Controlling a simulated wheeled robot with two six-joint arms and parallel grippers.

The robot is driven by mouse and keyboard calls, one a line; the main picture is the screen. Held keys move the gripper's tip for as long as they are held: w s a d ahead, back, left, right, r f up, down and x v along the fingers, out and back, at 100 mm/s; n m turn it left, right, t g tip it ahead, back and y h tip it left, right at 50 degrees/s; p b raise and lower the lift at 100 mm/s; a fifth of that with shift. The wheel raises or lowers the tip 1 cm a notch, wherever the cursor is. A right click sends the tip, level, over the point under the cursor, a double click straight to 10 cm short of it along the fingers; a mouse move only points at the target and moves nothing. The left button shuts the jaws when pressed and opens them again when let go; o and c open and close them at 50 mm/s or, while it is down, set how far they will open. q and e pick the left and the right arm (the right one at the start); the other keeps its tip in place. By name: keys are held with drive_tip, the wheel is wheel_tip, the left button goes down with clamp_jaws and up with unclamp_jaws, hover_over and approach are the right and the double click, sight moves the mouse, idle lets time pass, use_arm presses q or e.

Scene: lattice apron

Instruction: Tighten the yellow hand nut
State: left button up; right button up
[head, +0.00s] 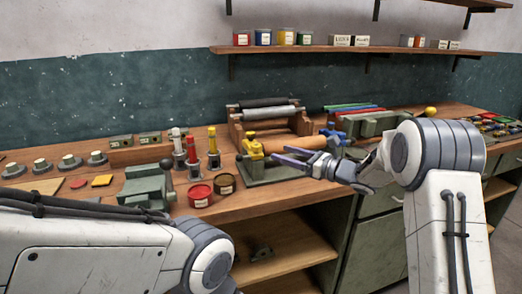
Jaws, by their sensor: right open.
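A yellow part (252,148), which looks like the yellow hand nut, stands on a green metal fixture (285,171) near the middle of the bench. The fingers and wrist cover part of the fixture. My left arm crosses the lower left, and its gripper is out of view.
Red and dark tins (200,196), upright colored tools (213,147) and a green vise (146,187) stand to the left. Open shelving lies below the bench.

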sight(256, 144)
drive_tip(key=p+x, duration=0.2)
drive_tip(key=x, duration=0.7)
drive_tip(key=shift+w+a+r, duration=0.15)
drive_tip(key=shift+a, duration=0.2)
drive_tip(key=shift+w+a, duration=0.3)
drive_tip(key=shift+a, duration=0.15)
